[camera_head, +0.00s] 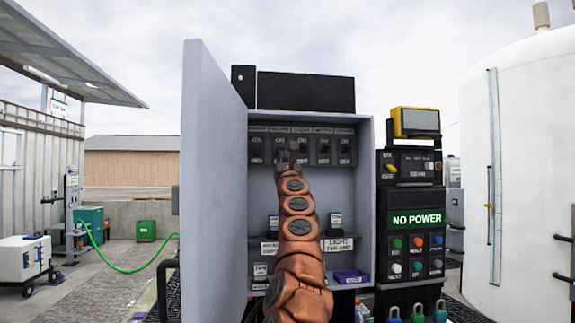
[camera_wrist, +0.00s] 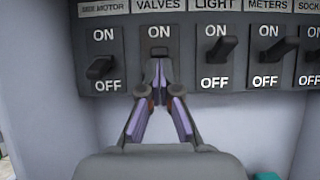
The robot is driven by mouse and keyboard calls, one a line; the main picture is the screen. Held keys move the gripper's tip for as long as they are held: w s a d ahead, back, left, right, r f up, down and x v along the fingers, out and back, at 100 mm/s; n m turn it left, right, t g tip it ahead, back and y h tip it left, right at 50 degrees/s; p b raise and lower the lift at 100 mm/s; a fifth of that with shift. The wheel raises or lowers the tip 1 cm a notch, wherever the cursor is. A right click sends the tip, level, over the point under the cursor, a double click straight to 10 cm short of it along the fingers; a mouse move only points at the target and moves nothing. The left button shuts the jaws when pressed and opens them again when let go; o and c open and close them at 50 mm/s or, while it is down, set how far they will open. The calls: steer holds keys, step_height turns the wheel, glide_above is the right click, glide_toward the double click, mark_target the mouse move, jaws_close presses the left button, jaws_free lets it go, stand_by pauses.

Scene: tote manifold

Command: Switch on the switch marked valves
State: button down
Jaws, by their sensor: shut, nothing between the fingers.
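The switch marked VALVES (camera_wrist: 158,33) is second from the left in the part of the switch row seen in the wrist view. Its ON label shows; its OFF label is hidden behind my gripper (camera_wrist: 158,76). A dark piece, seemingly its lever, shows just above the fingertips, but its position is unclear. My gripper is shut and empty, its tips in front of or touching the lower part of this switch; I cannot tell which. In the head view my gripper (camera_head: 292,158) reaches up to the switch row inside the open grey cabinet (camera_head: 367,190).
The switch at left (camera_wrist: 100,68) has its lever low; LIGHT (camera_wrist: 220,50) and METERS (camera_wrist: 278,50) levers stand higher, close on the right. The cabinet door (camera_head: 208,180) is open at left. A display (camera_head: 416,219) reads NO POWER. A purple tray (camera_head: 350,277) sits low in the cabinet.

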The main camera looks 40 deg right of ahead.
steer(key=shift+a+r, duration=0.15)
steer(key=shift+r, duration=0.1)
steer(key=s+a+f+b, duration=0.1)
steer(key=s+a+b, duration=0.5)
steer(key=s+b, duration=0.2)
steer(key=shift+s+f+b, duration=0.2)
steer(key=shift+s+b, duration=0.1)
steer(key=shift+s, duration=0.65)
stand_by(0.3)
steer(key=shift+s, duration=0.1)
stand_by(0.6)
